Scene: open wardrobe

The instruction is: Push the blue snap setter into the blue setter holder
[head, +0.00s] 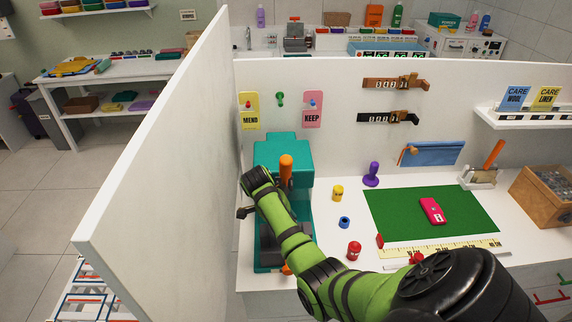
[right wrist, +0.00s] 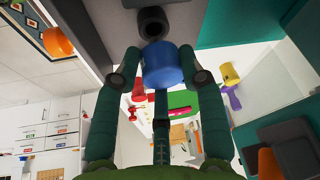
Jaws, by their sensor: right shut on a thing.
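The blue snap setter (right wrist: 163,68), a short blue cylinder, is between the fingertips of my right gripper (right wrist: 161,62) in the right wrist view. The gripper is shut on it. A dark round socket (right wrist: 152,22) is just beyond the setter, under a grey part of the teal press (head: 270,150). It may be the setter holder, but no blue shows on it. I cannot tell whether setter and socket touch. In the head view my green right arm reaches over the press and hides the setter and fingertips. My left gripper is not in view.
A blue ring-like piece (head: 344,222), a yellow piece (head: 338,193), a red piece (head: 354,250) and a purple piece (head: 371,174) stand right of the press. A green mat (head: 470,205) lies beyond them. A tall white panel (head: 165,165) stands close on the left.

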